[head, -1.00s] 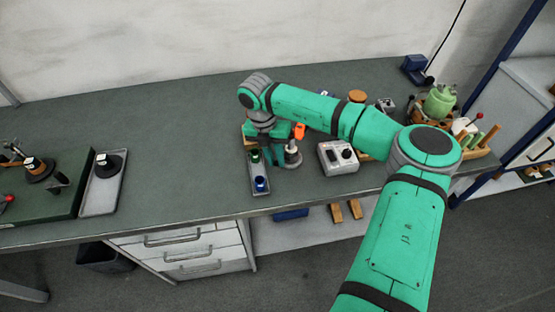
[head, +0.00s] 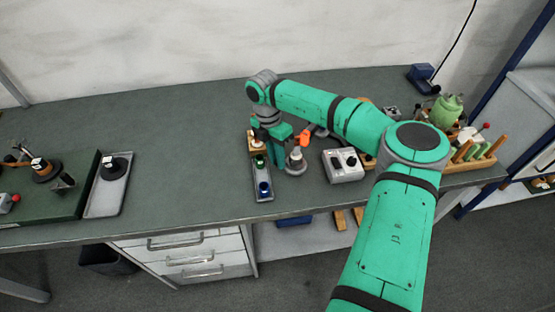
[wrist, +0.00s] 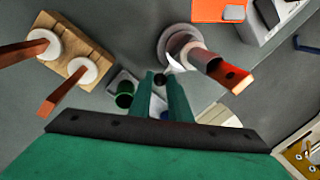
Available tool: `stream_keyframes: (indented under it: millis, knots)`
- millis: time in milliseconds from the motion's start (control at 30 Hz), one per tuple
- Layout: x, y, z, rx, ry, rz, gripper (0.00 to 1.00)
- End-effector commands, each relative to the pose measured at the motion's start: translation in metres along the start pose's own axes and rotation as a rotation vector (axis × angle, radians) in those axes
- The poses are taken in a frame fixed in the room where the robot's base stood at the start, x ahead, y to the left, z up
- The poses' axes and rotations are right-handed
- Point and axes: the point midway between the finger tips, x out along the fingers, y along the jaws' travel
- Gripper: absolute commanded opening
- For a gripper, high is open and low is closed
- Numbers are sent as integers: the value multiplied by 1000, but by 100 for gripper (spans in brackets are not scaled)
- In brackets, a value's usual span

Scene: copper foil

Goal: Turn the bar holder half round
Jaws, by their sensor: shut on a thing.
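The bar holder is a grey post on a round grey base (head: 297,162), upright on the bench near its front edge. In the wrist view the holder (wrist: 184,43) carries a flat copper-orange bar (wrist: 232,76) with a hole, pointing to the lower right. My gripper (wrist: 161,76) has its fingers close together beside the holder, shut on a small pale part at its side; the contact is mostly hidden. In the head view my gripper (head: 288,138) is just left of and behind the post.
A narrow tray (head: 262,176) with a green cup (head: 260,161) and a blue cup (head: 264,188) stands close left. A wooden block (wrist: 73,47) with two white discs is near. A grey control box (head: 344,166) stands right.

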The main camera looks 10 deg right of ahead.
Motion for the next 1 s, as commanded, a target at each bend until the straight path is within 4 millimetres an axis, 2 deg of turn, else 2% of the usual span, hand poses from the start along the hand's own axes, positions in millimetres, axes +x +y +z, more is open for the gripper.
stream_keyframes:
  millis: [833,867,1000]
  knots:
    - [-1,4,4,72,13,2,0]
    - [-1,4,4,72,12,2,22]
    - [-1,4,3,71,13,1,24]
